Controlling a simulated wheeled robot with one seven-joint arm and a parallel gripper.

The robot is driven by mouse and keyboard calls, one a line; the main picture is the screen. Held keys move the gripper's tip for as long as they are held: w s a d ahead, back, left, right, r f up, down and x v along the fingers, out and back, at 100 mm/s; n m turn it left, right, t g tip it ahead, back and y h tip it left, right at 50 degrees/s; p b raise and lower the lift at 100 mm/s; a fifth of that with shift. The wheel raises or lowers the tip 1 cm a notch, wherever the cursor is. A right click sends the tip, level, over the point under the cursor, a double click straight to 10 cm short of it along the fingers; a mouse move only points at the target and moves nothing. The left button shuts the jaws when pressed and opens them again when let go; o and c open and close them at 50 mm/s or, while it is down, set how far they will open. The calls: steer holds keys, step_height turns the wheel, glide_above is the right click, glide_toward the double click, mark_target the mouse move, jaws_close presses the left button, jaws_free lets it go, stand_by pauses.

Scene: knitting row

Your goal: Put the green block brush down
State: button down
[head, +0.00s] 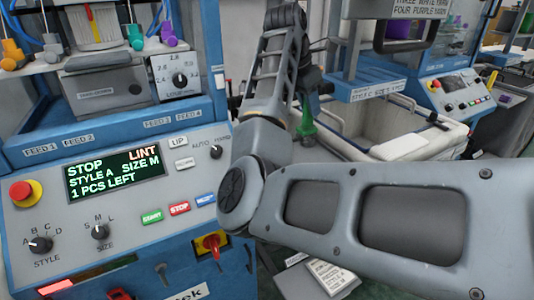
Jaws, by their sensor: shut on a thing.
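The green block brush (306,127) shows as a small green shape at the centre of the head view, in front of the white bin. My gripper (308,100) is just above it, dark and partly hidden behind my own arm. It is shut on the green block brush and holds it hanging below the fingers. The fingertips and the brush's lower end are too small to make out clearly.
A blue knitting machine with a control panel (115,176) fills the left; its display reads STOP, LINT. A white bin (375,140) stands behind the brush. A second machine (455,95) is at the right. A white labelled box (330,276) lies low at the centre.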

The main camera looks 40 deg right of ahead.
steer(key=w+a+f+p, duration=0.3)
steer(key=w+a+f, duration=0.3)
steer(key=f, duration=0.4)
steer(key=shift+w+a, duration=0.35)
steer(key=shift+a, duration=0.25)
steer(key=shift+f, duration=0.1)
steer(key=c, duration=0.9)
jaws_free()
steer(key=b+v, duration=0.2)
steer(key=v, duration=1)
steer(key=shift+b, duration=0.4)
